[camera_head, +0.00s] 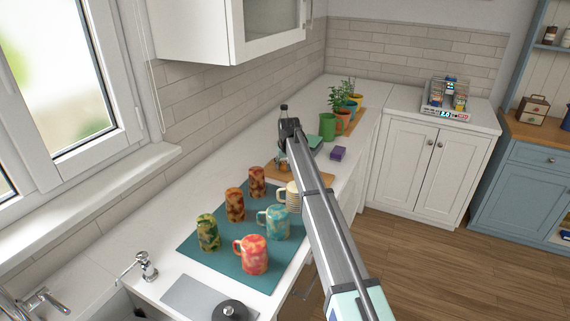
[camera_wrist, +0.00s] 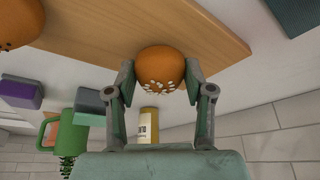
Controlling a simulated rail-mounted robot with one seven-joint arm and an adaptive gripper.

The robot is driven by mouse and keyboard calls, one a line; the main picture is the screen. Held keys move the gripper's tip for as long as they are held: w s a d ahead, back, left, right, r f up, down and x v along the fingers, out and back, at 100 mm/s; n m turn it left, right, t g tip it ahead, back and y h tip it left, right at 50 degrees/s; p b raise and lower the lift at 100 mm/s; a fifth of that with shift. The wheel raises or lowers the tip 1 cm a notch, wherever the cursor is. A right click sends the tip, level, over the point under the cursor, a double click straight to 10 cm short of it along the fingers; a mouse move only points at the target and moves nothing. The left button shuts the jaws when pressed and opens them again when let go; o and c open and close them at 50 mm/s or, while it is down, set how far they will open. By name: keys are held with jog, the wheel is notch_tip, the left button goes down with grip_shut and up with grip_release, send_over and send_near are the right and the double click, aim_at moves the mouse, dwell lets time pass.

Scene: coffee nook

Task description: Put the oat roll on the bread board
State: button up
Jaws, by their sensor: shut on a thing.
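The oat roll (camera_wrist: 160,62), orange-brown with pale flakes, sits between the two fingers of my gripper (camera_wrist: 160,78) in the wrist view. The fingers are shut on its sides. The wooden bread board (camera_wrist: 215,35) lies behind the roll in that view, and the roll overlaps the board's edge. I cannot tell whether the roll touches the board. Another brown roll (camera_wrist: 18,22) with dark specks is at the wrist view's upper left.
A teal mat (camera_head: 205,250) with several mugs and patterned cups lies in front of the board. Beyond are a purple block (camera_head: 337,153), a green mug (camera_head: 327,125) and potted plants. A yellow-labelled jar (camera_wrist: 148,127) stands close to my gripper.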

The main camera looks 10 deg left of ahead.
jog(key=shift+f, duration=0.1)
jog(key=o, duration=1.1)
jog(key=b+v, duration=0.2)
jog(key=v, duration=1)
jog(key=shift+b, duration=0.35)
